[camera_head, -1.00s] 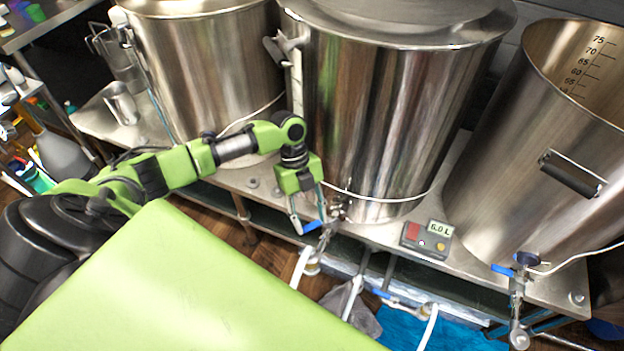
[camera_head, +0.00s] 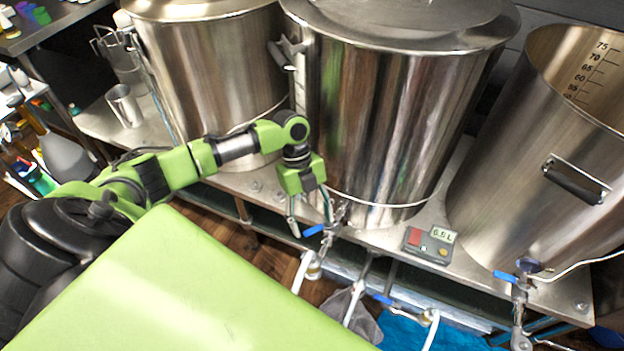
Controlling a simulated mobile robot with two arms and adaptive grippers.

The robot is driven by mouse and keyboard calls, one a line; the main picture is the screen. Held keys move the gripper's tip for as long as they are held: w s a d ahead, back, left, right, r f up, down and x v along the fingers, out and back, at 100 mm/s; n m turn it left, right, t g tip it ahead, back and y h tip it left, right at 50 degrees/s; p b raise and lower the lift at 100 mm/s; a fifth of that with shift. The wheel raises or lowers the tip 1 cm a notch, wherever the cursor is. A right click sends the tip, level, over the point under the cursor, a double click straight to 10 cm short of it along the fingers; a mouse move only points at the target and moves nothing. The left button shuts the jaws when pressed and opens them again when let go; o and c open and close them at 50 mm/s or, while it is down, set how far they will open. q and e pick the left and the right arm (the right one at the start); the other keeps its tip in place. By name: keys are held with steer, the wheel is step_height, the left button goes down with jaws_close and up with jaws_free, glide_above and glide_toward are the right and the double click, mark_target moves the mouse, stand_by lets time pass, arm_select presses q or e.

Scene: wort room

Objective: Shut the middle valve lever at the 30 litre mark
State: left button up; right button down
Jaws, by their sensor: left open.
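The middle valve lever (camera_head: 314,230) is a small blue handle on the spigot low on the front of the middle steel kettle (camera_head: 372,120). My left gripper (camera_head: 311,222) is open, pointing down, with its fingertips on either side of the blue lever; I cannot tell whether they touch it. Part of the valve body is hidden behind the gripper. The meter (camera_head: 428,245) on the steel bench right of the valve has a display that seems to read about 6.5 L. My right gripper is not in view.
A lidded kettle (camera_head: 210,70) stands at left and an open kettle with volume marks (camera_head: 545,150) at right, with its own blue lever (camera_head: 505,276). A third blue lever (camera_head: 382,299) sits below the bench (camera_head: 470,250). A steel mug (camera_head: 124,105) stands at the left.

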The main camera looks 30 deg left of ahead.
arm_select(q)
step_height(320, 180, up, 9)
stand_by(0.3)
steer(key=shift+f, duration=0.1)
steer(key=shift+c, duration=0.4)
